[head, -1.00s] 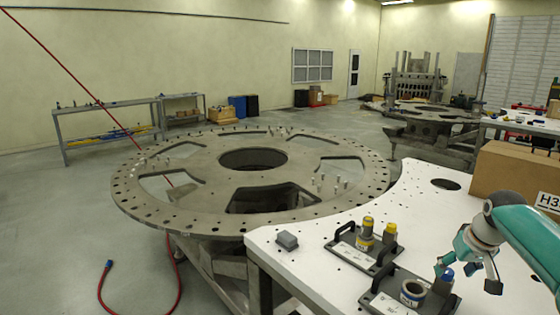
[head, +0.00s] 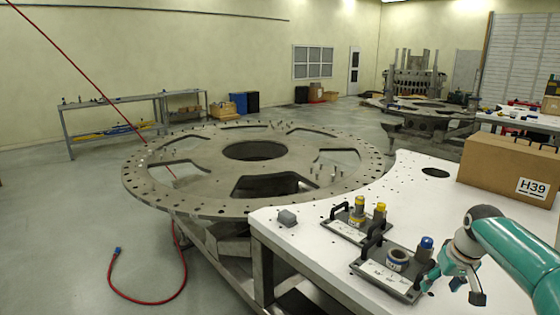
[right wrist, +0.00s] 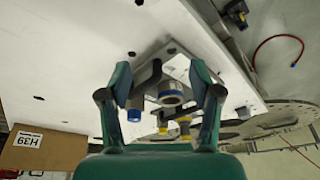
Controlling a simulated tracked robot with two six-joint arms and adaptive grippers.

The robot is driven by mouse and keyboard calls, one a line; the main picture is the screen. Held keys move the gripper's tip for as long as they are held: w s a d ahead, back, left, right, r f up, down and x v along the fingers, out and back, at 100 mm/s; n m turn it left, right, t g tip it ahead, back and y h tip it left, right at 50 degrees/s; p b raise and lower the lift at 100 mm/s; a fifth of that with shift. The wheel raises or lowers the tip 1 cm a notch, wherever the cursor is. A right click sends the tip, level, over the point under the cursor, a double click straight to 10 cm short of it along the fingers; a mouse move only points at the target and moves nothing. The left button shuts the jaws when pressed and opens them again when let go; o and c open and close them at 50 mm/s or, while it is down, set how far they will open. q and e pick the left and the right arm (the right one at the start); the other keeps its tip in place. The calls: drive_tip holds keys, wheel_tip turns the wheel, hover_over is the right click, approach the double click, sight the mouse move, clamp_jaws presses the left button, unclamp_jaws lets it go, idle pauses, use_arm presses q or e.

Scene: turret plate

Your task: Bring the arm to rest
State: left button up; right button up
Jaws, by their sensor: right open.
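My right gripper (head: 453,286) is open and empty at the lower right of the head view, by the near tray's right side. In the right wrist view its fingers (right wrist: 160,92) are spread apart, with nothing gripped between them. In the head view the near tray (head: 372,268) holds this ring (head: 398,259) and the blue-capped pin (head: 427,246). My left gripper is not in view.
The large turret plate (head: 200,200) stands beyond. A red hose (head: 150,300) lies on the floor.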

drive_tip(key=s+a+f+n+g+y, duration=0.15)
drive_tip(key=s+a+f, duration=0.3)
drive_tip(key=f, duration=0.45)
drive_tip(key=s+a+f+g, duration=0.2)
drive_tip(key=s+a+f, duration=0.2)
drive_tip(key=a+f, duration=0.3)
drive_tip(key=s+a+f+g+y, duration=0.1)
drive_tip(key=s+a+f, duration=0.35)
drive_tip(key=f, duration=0.55)
drive_tip(key=s+a+f+m, duration=0.1)
drive_tip(key=s+a+f, duration=0.3)
drive_tip(key=s, duration=0.5)
drive_tip(key=s+a+f+m+t+y, duration=0.1)
drive_tip(key=s+a+f, duration=0.3)
drive_tip(key=s, duration=0.6)
drive_tip(key=shift+s+a+f+m+b, duration=0.25)
drive_tip(key=shift+a+m+b, duration=0.15)
drive_tip(key=shift+a, duration=0.65)
drive_tip(key=shift+t+y, duration=0.25)
